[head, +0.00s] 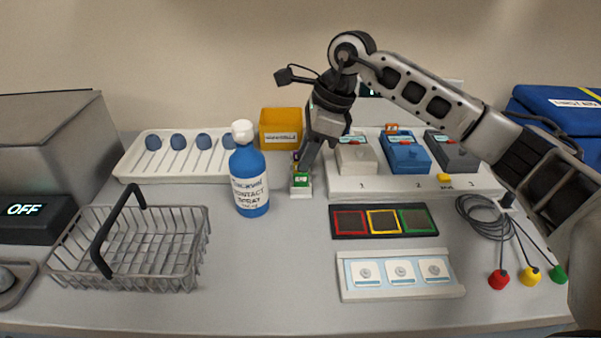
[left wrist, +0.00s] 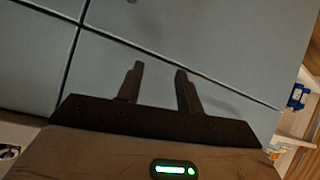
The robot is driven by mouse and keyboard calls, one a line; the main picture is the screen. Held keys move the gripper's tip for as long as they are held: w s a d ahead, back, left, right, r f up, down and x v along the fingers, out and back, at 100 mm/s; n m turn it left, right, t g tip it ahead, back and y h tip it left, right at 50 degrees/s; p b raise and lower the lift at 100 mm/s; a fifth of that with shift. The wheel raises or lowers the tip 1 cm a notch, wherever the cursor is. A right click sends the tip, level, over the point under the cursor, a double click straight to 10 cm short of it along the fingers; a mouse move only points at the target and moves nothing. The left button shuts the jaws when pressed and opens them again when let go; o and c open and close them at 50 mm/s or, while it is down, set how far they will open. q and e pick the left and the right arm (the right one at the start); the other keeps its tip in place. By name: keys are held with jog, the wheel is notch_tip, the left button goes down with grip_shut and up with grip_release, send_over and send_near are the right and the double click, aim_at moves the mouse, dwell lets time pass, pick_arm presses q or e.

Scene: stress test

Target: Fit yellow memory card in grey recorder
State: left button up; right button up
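My right gripper (head: 303,166) points down at a small white card holder (head: 301,193) left of the recorders. A green piece and small purple and yellow pieces show there, partly behind the fingers; I cannot tell whether the fingers grip any. The stand holds a light grey recorder (head: 357,157) marked 1, a blue recorder (head: 404,155) marked 2 and a dark grey recorder (head: 451,153). My left gripper (left wrist: 158,72) is open and empty before grey-blue panels.
A blue spray bottle (head: 250,183) stands close left of the holder, a yellow bin (head: 281,130) behind it. A tri-colour mat (head: 383,221) and a white panel (head: 400,287) lie in front. A wire basket (head: 190,262) is left; coiled cables (head: 482,219) are right.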

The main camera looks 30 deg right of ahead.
jog(key=shift+f, duration=0.1)
grip_shut()
notch_tip(320, 180, up, 6)
jog(key=p, duration=0.4)
jog(key=shift+a, duration=0.1)
